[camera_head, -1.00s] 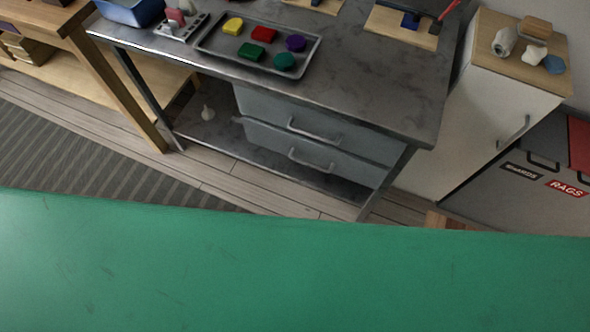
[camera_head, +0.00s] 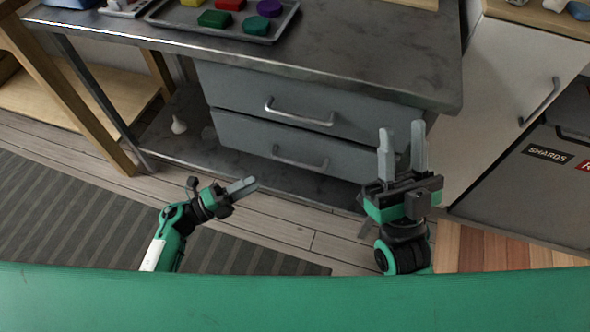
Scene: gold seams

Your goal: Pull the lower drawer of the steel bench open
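The steel bench (camera_head: 400,68) stands ahead with two grey drawers under its top. The upper drawer (camera_head: 235,88) is closed. The lower drawer (camera_head: 240,134) shows its front with a bar handle (camera_head: 300,162); I cannot tell whether it stands slightly ajar. My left gripper (camera_head: 248,184) is in front of and below the lower drawer, left of its handle and apart from it. Its fingers overlap in this view, so their gap is hidden. My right gripper (camera_head: 402,138) is open and empty, fingers up, at the right end of the drawers, in front of the bench's right leg.
A tray (camera_head: 285,25) with coloured pieces lies on the bench. A white cabinet (camera_head: 500,95) and a grey bin labelled SHARDS (camera_head: 500,190) stand at right. Floor before the drawers is clear.

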